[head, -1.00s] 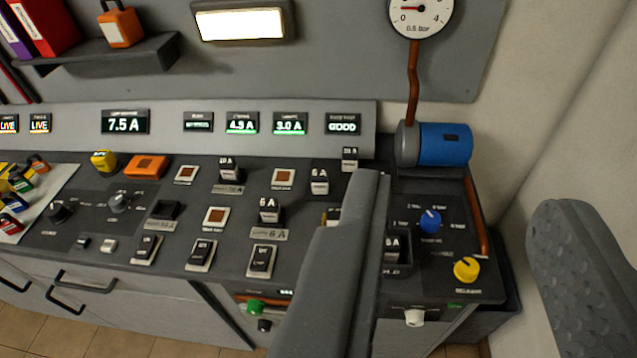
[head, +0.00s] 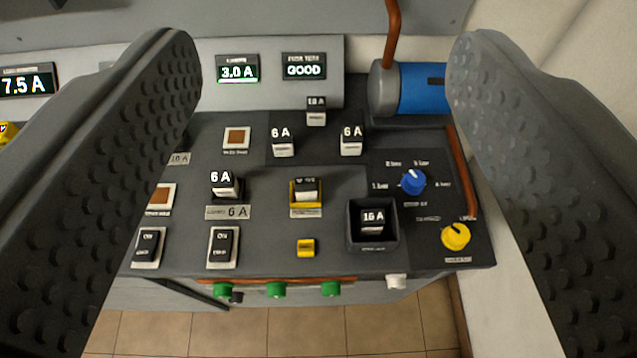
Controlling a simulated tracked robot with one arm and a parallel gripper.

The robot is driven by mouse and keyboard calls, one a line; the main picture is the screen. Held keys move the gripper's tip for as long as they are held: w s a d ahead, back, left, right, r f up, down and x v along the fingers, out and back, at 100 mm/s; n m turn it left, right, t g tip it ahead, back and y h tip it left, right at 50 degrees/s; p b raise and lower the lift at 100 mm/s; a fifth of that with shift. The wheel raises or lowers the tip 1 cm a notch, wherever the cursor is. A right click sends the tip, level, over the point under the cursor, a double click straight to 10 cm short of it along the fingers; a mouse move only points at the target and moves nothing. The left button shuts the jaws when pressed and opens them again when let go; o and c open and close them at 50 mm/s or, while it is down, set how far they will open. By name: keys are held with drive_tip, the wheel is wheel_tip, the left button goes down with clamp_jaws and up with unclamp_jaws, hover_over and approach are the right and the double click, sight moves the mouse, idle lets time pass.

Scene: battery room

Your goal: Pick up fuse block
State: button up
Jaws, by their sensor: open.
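Several fuse blocks, black and white, stand on the dark console. Two marked 6 A are at the back, one left (head: 283,143) and one right (head: 351,140), with a smaller block (head: 316,110) behind them. Another 6 A block (head: 225,185) stands in front to the left. One block (head: 306,188) sits in a yellow-framed socket, its label hard to read. A 16 A block (head: 373,222) lies inside a black square holder (head: 353,238). The task does not say which block. My gripper (head: 325,65) is open and empty, its two ribbed fingers wide apart on either side of these blocks.
A blue knob (head: 412,182) and a yellow knob (head: 456,236) are on the right. A blue cylinder (head: 423,88) with a copper pipe stands behind them. Black switches (head: 222,246) and a small yellow piece (head: 306,248) are near the front edge. A wall rises at right.

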drive_tip(key=w+f, duration=0.4)
drive_tip(key=f, duration=0.5)
drive_tip(key=w+f, duration=0.5)
drive_tip(key=f, duration=0.5)
drive_tip(key=g+y, duration=0.1)
drive_tip(key=g, duration=0.1)
approach(306, 185)
drive_tip(key=shift+n, duration=0.4)
drive_tip(key=x, duration=0.1)
drive_tip(key=b+x, duration=0.1)
drive_tip(key=x, duration=0.1)
drive_tip(key=b+x, duration=0.1)
drive_tip(key=x, duration=0.1)
drive_tip(key=shift+d+f, duration=0.3)
drive_tip(key=shift+f, duration=0.1)
drive_tip(key=shift+a+b+x, duration=0.15)
drive_tip(key=shift+b+x, duration=0.4)
drive_tip(key=shift+x, duration=0.95)
drive_tip(key=shift+a+b+x, duration=0.15)
drive_tip(key=shift+b+x, duration=0.4)
drive_tip(key=shift+x, duration=1)
drive_tip(key=shift+r, duration=0.25)
drive_tip(key=c, duration=1.2)
drive_tip(key=shift+r, duration=0.15)
